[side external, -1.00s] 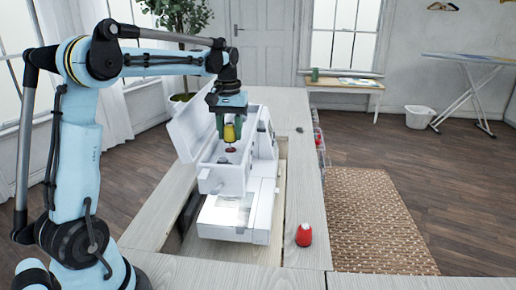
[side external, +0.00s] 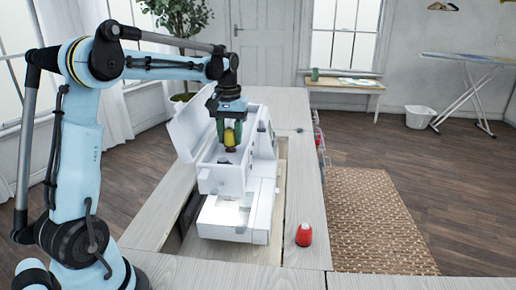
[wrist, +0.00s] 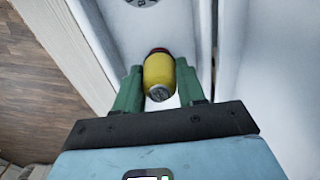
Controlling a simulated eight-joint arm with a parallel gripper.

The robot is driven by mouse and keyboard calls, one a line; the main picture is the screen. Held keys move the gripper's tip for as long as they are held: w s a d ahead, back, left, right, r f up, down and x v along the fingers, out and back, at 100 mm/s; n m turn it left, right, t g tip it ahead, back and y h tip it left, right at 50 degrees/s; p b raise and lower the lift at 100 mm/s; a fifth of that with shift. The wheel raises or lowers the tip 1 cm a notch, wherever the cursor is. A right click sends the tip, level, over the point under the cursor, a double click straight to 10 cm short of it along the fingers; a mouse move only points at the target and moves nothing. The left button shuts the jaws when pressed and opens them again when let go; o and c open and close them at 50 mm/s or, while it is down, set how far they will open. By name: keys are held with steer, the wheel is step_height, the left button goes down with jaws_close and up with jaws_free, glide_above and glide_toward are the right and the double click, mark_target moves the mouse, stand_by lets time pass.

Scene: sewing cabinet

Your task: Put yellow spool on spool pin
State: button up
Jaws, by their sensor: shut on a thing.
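The yellow spool (side external: 229,137) is between the green fingers of my gripper (side external: 229,130), over the open top of the white sewing machine (side external: 225,178). In the wrist view the yellow spool (wrist: 159,72) sits between both fingers (wrist: 158,76), its grey end toward the camera and a red part at its far end. A dark red piece (side external: 230,150) shows just under the spool in the side view. The spool looks about upright. The spool pin itself is hidden; I cannot tell whether the spool is around it.
The machine's raised lid (side external: 187,125) stands close on the left of my gripper. The machine's taller white part (side external: 265,135) is on the right. A red spool-like object (side external: 304,235) stands on the cabinet top (side external: 300,262) at the front right.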

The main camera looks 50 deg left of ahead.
steer(key=o, duration=1.1)
step_height(320, 180, up, 12)
stand_by(0.7)
steer(key=shift+f, duration=6.05)
